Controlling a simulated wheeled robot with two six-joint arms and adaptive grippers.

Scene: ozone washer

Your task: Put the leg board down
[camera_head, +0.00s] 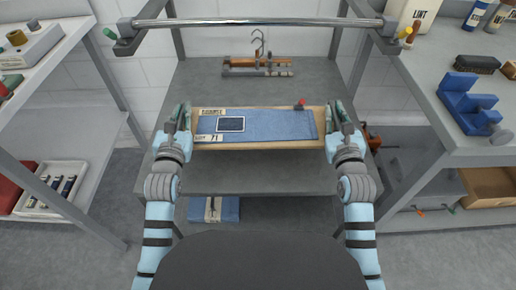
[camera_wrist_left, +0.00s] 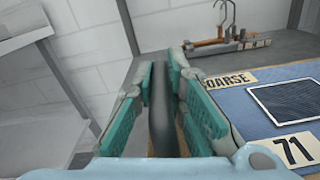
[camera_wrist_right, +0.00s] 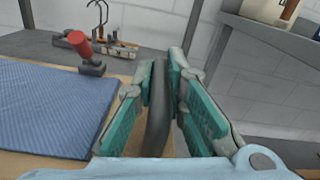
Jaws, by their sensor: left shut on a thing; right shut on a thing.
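The leg board (camera_head: 262,146) is a wooden board with a blue cloth panel, a dark mesh patch, a "COARSE" label and a "71" label. It is held level above the grey shelf of the rack. My left gripper (camera_head: 178,118) is shut on the dark handle (camera_wrist_left: 162,105) at the board's left end. My right gripper (camera_head: 337,116) is shut on the dark handle (camera_wrist_right: 157,105) at its right end. A red-knobbed clamp (camera_wrist_right: 85,50) sits on the board's far right corner. Whether the board's underside touches anything is hidden.
The rack's grey shelf (camera_head: 256,178) shows below the board. Wooden hangers (camera_head: 257,66) lie at the back of the upper surface. A metal rail (camera_head: 258,22) crosses above. A blue piece (camera_head: 214,209) lies lower down. Side shelves stand left (camera_head: 88,124) and right (camera_head: 440,140).

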